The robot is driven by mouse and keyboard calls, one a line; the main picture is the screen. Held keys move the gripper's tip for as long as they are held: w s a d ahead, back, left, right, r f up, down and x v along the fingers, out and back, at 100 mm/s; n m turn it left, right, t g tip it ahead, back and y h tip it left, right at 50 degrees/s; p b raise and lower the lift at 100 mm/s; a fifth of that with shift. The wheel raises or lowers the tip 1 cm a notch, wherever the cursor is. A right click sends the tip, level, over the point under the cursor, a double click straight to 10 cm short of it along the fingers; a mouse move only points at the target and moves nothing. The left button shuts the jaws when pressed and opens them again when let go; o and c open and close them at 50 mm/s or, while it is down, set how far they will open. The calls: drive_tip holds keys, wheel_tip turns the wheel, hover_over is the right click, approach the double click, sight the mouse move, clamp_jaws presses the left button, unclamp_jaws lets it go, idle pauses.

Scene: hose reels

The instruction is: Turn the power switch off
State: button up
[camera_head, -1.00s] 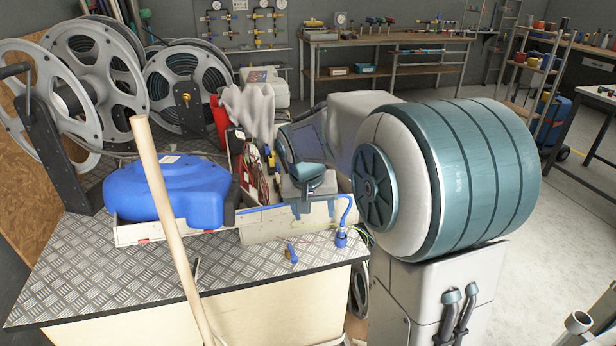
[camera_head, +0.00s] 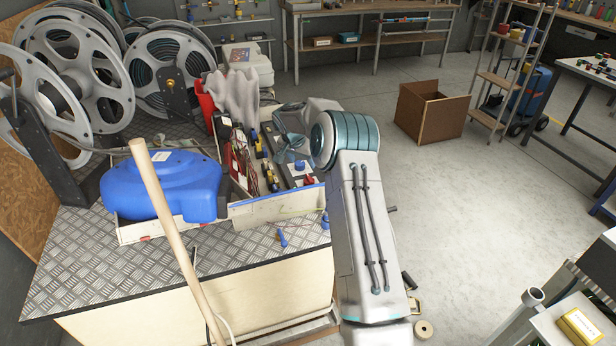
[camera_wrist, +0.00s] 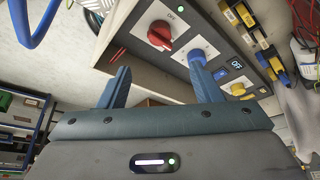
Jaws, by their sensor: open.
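A green lamp (camera_wrist: 180,9) sits near the red knob. In the head view, my arm partly hides the panel area.
A blue hose-reel housing (camera_head: 165,185) and a wooden handle (camera_head: 175,235) stand left of the open box (camera_head: 275,210) on the tread-plate bench. Large grey reels (camera_head: 75,75) stand behind. A blue plug (camera_head: 282,238) lies at the front. The floor to the right is mostly clear.

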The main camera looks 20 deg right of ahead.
sight(308, 179)
drive_tip(key=p+x, duration=0.3)
drive_tip(key=x, duration=1)
drive_tip(key=shift+f, duration=0.25)
drive_tip(key=c, duration=0.9)
